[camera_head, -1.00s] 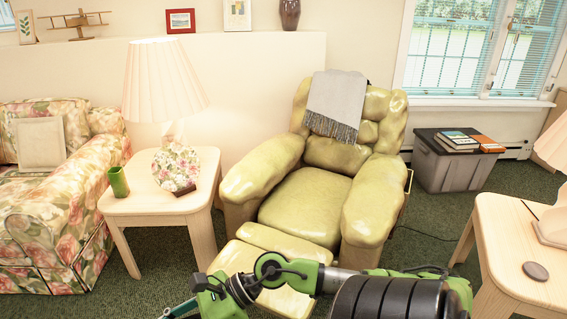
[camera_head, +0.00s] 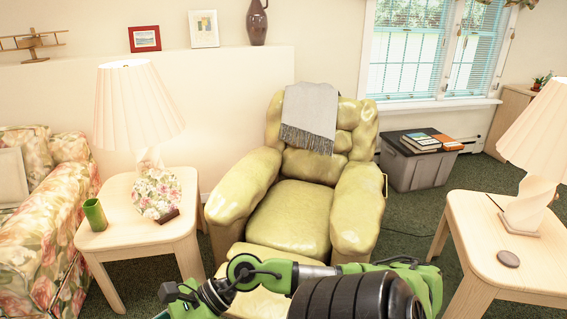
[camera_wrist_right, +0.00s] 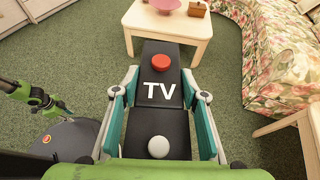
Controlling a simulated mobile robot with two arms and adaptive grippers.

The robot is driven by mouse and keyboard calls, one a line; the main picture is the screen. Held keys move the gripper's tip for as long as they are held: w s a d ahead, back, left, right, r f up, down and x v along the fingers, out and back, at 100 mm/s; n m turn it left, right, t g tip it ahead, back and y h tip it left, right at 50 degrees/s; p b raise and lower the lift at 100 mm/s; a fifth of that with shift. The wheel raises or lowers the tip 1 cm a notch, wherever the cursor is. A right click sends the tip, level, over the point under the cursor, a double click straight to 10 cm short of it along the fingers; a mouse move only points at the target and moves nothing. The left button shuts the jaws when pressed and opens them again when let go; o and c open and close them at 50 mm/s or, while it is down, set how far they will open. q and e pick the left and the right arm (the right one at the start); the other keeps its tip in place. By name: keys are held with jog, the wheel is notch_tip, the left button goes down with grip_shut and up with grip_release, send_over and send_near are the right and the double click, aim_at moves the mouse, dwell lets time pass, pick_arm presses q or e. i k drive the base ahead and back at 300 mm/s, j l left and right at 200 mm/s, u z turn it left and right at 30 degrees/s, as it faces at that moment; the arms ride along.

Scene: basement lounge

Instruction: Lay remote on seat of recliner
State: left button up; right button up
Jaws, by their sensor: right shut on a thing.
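The remote (camera_wrist_right: 160,121), black with "TV" lettering, a red button and a white button, is held between the teal fingers of my right gripper (camera_wrist_right: 159,80) in the right wrist view. In the head view, my right arm crosses the bottom in front of the recliner; its gripper is mostly cut off at the lower edge and the remote cannot be made out. The recliner (camera_head: 350,210) is glossy olive-green, with a bare seat (camera_head: 290,216) and raised footrest (camera_head: 262,300).
A grey throw (camera_head: 309,118) hangs over the recliner's back. A side table (camera_head: 125,235) with lamp (camera_head: 135,108) and green cup (camera_head: 95,214) stands left. Another table (camera_head: 470,232) with lamp (camera_head: 540,130) and a dark disc (camera_head: 508,258) stands right. A floral sofa (camera_head: 45,235) is far left.

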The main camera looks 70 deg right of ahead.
aim_at(289, 221)
jog(key=i+z, duration=0.35)
jog(key=i+j+z, duration=0.15)
jog(key=i+z, duration=0.15)
jog(key=i+j+z, duration=0.2)
jog(key=i+z, duration=0.15)
jog(key=i+l+z, duration=0.2)
jog(key=i+z, duration=0.15)
jog(key=z, duration=0.15)
jog(key=i+z, duration=0.5)
jog(key=i+j+z, duration=0.1)
jog(key=i+z, duration=0.2)
jog(key=z, duration=0.15)
jog(key=i+z, duration=0.25)
jog(key=i, duration=0.15)
jog(key=i+z, duration=0.3)
jog(key=i+j, duration=0.05)
jog(key=i, duration=0.05)
